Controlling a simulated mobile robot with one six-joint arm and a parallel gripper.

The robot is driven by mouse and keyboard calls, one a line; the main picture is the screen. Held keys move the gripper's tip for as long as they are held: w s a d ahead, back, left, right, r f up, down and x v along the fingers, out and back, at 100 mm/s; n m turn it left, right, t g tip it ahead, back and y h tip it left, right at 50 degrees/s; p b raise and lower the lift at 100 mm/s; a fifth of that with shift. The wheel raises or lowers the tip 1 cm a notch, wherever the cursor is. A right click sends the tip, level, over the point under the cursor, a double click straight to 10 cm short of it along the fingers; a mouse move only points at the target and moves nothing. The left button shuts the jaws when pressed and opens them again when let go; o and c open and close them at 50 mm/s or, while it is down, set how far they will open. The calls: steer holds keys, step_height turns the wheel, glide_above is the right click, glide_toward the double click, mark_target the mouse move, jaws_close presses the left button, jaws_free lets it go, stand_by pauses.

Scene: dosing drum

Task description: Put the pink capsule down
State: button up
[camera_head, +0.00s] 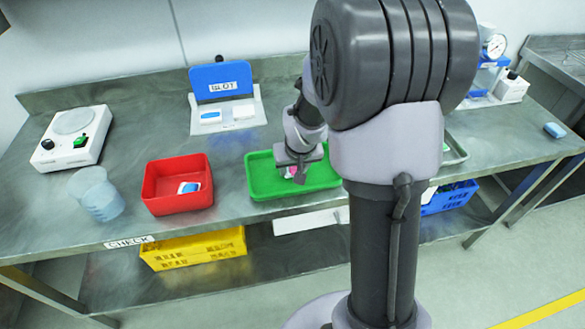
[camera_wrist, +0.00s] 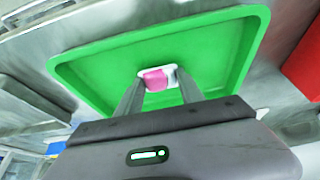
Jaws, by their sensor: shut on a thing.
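My gripper (camera_head: 299,165) is over the green tray (camera_head: 262,184) on the steel bench. In the wrist view its two fingers (camera_wrist: 158,88) are shut on the pink capsule (camera_wrist: 156,80), which shows pink with a white end between the fingertips. The tray's green floor (camera_wrist: 105,72) lies behind the capsule. I cannot tell whether the capsule touches the tray floor. In the head view only a small bit of pink (camera_head: 289,172) shows beside the fingers.
A red bin (camera_head: 165,203) holding a blue-and-white item stands left of the tray. Further left are a clear beaker (camera_head: 97,194) and a white scale (camera_head: 72,140). A blue-lidded holder (camera_head: 222,78) is behind. A yellow crate (camera_head: 195,249) and a blue crate (camera_head: 449,198) sit below.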

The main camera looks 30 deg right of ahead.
steer(key=o, duration=1.3)
steer(key=shift+f, duration=0.1)
steer(key=p+v, duration=0.5)
steer(key=v, duration=0.7)
steer(key=s+a+r+y, duration=0.1)
steer(key=s+a+r, duration=0.3)
steer(key=s+a, duration=0.1)
steer(key=s+a+r+t+y, duration=0.1)
steer(key=s+a+r, duration=0.3)
steer(key=s+a, duration=0.2)
steer(key=s+a+r+m+y, duration=0.1)
steer(key=s+a+r, duration=0.3)
steer(key=s, duration=0.3)
steer(key=shift+a+r+t, duration=0.2)
steer(key=shift+a+t, duration=0.1)
steer(key=shift+a, duration=0.5)
